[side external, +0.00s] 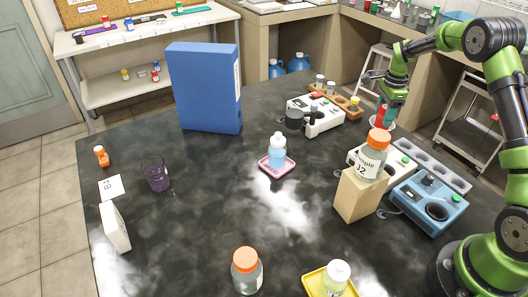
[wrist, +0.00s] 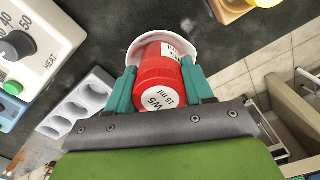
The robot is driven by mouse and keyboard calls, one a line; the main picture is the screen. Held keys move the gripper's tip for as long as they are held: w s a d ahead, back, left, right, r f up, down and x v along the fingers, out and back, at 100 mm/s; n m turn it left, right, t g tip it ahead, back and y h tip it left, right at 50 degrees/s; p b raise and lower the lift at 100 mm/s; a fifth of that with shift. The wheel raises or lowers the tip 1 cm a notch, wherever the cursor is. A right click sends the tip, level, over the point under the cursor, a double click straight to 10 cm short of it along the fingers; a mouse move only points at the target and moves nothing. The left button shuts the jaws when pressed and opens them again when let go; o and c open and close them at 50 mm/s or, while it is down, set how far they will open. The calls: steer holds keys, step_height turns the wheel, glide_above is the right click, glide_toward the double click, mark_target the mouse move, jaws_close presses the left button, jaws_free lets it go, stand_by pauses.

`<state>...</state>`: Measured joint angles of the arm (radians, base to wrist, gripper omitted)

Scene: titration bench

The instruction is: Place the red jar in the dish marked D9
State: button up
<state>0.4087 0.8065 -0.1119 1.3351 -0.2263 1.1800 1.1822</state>
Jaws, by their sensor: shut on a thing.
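The red jar (wrist: 157,62) has a white label reading "W5 15 ml" on the end facing the wrist camera. My gripper (wrist: 160,84) is shut on it, with a teal finger on each side. In the side external view, the red jar (side external: 381,115) shows small at my gripper (side external: 388,112), at the right rear of the bench. A round whitish dish (wrist: 142,42) lies right behind the jar in the wrist view. Its rim also shows below my gripper in the side view (side external: 391,126). Whether the jar touches the dish I cannot tell. No D9 mark is legible.
An orange-capped jar (side external: 372,160) stands on a tan block (side external: 356,197) in front of my gripper. A blue heating device (side external: 428,200) and a grey rack (wrist: 75,106) are close by. A pink dish (side external: 288,170) holds a bottle; a yellow dish (side external: 314,284) is at the front.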

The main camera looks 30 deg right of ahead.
steer(key=shift+f, duration=0.1)
steer(key=o, duration=1)
step_height(320, 180, up, 12)
steer(key=s+a+r+n+t, duration=0.2)
steer(key=s+a+r+n, duration=0.25)
steer(key=a, duration=0.25)
steer(key=s+a+r+n+t, duration=0.2)
steer(key=s+a+r+n, duration=0.15)
steer(key=a+r, duration=0.35)
steer(key=s+a+f+n+t, duration=0.1)
steer(key=s+a+n, duration=0.2)
steer(key=s+a, duration=0.1)
steer(key=s+a+n+t+y, duration=0.1)
steer(key=s+a+n, duration=0.3)
steer(key=s, duration=0.1)
steer(key=s+a+f+n+t+y, duration=0.1)
steer(key=s+a+n, duration=0.3)
steer(key=s+a, duration=0.1)
steer(key=shift+s+a+f, duration=0.1)
steer(key=shift+s+f, duration=0.2)
steer(key=shift+f, duration=0.05)
